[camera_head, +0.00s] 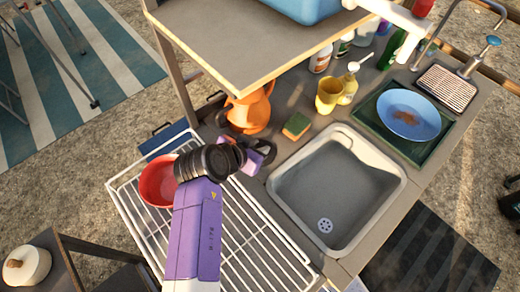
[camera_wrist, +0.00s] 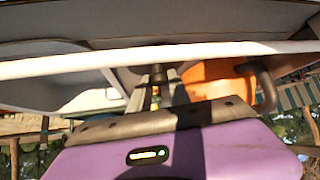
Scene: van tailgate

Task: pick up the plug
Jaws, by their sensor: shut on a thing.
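My gripper (camera_head: 262,152) is above the counter strip between the orange jug and the sink's left edge. In the wrist view, my gripper (camera_wrist: 158,92) is shut on a small dark thing, which looks like the plug (camera_wrist: 158,74); only a little of it shows between the fingertips. The plug cannot be made out in the head view, where my gripper hides it. The grey sink (camera_head: 335,190) is empty, with a pale round drain (camera_head: 325,226) at its bottom.
A white wire rack (camera_head: 262,240) lies under my arm, with a red bowl (camera_head: 158,182) on it. The orange jug (camera_head: 250,112), a green-yellow sponge (camera_head: 296,126) and a yellow cup (camera_head: 329,95) stand behind. A shelf (camera_head: 250,45) overhangs the back. A blue plate (camera_head: 408,113) sits right.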

